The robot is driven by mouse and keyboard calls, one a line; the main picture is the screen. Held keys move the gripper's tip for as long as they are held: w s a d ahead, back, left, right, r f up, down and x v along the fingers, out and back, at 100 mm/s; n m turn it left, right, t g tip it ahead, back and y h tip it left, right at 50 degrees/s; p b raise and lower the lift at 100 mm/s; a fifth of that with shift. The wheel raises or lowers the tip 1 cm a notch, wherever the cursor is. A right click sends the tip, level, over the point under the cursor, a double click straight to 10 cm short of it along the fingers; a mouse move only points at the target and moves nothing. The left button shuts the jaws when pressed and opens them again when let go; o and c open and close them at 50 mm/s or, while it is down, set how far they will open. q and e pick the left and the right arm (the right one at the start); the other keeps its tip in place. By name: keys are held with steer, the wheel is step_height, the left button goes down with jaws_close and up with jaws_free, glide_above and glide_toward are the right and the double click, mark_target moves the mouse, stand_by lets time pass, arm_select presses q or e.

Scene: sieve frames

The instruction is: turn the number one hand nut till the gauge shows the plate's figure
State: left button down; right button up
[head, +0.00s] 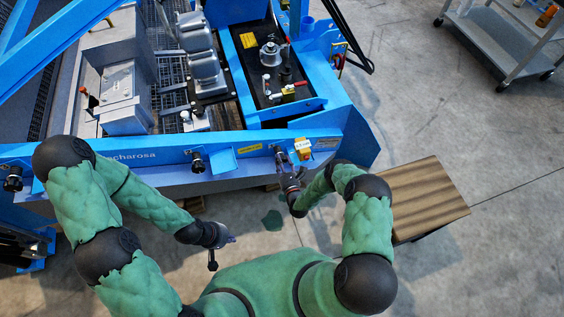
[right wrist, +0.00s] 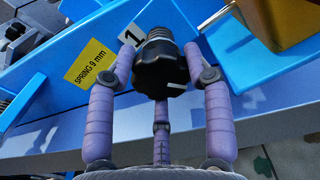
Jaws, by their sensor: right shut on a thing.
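The number one hand nut (right wrist: 160,68) is a black lobed knob with a white mark, on a threaded stud beside a white label "1" (right wrist: 131,37). My right gripper (right wrist: 161,75) has its purple fingers shut around the nut, one on each side and one below. In the head view my right gripper (head: 284,170) is at the blue front beam. The yellow plate (right wrist: 90,62) reads "SPRING 9 mm". A yellow gauge (head: 303,146) with a pale display sits right of the nut; its figure is too small to read. My left gripper (head: 222,250) is empty, its fingers spread, in front of the beam.
Two more black hand nuts stand on the beam (head: 110,160), one at middle (head: 197,162) and one at far left (head: 13,178). A wooden-topped box (head: 425,195) stands right of my right arm. A grey trolley (head: 495,45) is at the back right. Open floor lies between.

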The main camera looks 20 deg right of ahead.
steer(key=shift+a+r, duration=0.1)
stand_by(0.5)
steer(key=o, duration=1.2)
steer(key=shift+c, duration=0.2)
steer(key=shift+s, duration=0.1)
steer(key=s, duration=1.1)
steer(key=shift+s+d, duration=0.3)
steer(key=shift+s, duration=0.1)
